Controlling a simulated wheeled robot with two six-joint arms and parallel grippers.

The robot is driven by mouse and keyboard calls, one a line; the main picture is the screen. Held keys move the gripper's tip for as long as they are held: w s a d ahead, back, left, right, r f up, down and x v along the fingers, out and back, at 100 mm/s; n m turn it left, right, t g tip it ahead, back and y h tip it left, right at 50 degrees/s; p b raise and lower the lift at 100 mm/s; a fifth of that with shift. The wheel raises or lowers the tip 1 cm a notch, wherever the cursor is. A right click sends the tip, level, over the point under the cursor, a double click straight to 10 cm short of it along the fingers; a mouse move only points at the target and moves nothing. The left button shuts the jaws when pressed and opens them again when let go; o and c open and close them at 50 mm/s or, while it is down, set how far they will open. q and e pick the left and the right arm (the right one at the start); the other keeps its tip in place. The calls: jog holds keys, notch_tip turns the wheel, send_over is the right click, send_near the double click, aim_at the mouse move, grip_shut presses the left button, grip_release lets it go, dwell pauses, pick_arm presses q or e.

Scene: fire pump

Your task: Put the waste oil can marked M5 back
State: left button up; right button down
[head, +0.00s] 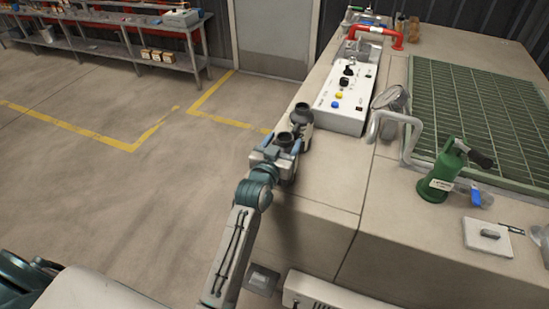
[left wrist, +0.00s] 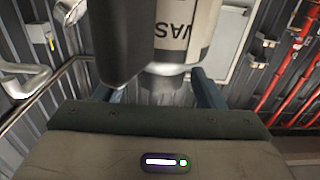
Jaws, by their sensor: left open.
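A pale can with a dark round top (head: 300,116) stands near the left edge of the pump housing's top. In the left wrist view a pale can body (left wrist: 188,38) carries dark lettering that reads in part "WAS", upside down. No M5 mark is legible. A dark cylinder (left wrist: 118,38) stands in front of it; I cannot tell whether it belongs to the same can. My left gripper (head: 277,144) is open, with its blue fingers on either side of a dark round piece (head: 284,139) just in front of the can. My right gripper is not in view.
A control box (head: 345,98) with knobs, a bent grey pipe (head: 412,140), a green can (head: 441,172) and a green grating (head: 480,115) are on the housing. A white plate (head: 487,238) lies front right. The housing top's front middle (head: 335,200) is clear. A shelf rack (head: 120,25) stands far left.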

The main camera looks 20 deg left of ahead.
pick_arm(q)
jog(key=s+b, duration=0.1)
jog(key=s, duration=0.8)
jog(key=shift+b, duration=0.3)
jog(key=shift+a+f, duration=0.1)
jog(key=shift+a, duration=0.05)
